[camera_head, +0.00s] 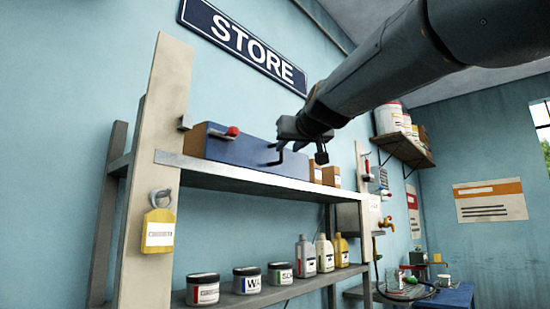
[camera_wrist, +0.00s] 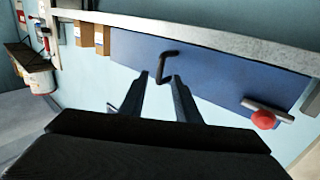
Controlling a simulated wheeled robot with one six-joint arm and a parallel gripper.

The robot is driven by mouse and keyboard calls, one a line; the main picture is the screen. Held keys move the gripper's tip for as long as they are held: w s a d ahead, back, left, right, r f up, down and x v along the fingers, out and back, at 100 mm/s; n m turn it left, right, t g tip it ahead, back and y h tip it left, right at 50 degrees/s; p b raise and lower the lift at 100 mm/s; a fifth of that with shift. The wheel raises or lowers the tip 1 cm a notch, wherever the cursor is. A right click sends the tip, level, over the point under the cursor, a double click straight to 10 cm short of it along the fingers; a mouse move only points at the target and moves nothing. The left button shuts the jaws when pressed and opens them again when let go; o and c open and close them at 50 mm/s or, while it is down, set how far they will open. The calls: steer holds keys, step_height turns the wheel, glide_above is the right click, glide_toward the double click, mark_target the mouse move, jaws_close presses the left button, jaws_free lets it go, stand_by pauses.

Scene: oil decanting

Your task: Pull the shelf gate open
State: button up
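The shelf gate is a blue panel (camera_head: 245,151) along the front of the upper shelf; it fills much of the wrist view too (camera_wrist: 215,70). It stands upright. A dark bent handle (camera_wrist: 163,62) sticks out from it and also shows in the head view (camera_head: 279,153). A grey latch bar with a red knob (camera_head: 232,131) is near the gate's left end; the knob shows at right in the wrist view (camera_wrist: 263,119). My gripper (camera_head: 307,150) is open in front of the gate. In the wrist view its fingertips (camera_wrist: 160,80) are apart, with the handle lined up between them; contact cannot be told.
The upper shelf board (camera_head: 235,180) runs below the gate. A yellow padlock-shaped tag (camera_head: 158,231) hangs on the left post (camera_head: 150,170). Small brown boxes (camera_head: 331,175) stand right of the gate. Jars (camera_head: 203,289) and bottles (camera_head: 305,257) stand on the lower shelf.

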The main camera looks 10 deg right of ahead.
mark_target(282, 152)
steer(key=shift+w+a+p, duration=0.15)
steer(key=shift+w+p, duration=1.2)
steer(key=shift+w, duration=2.5)
jaws_close()
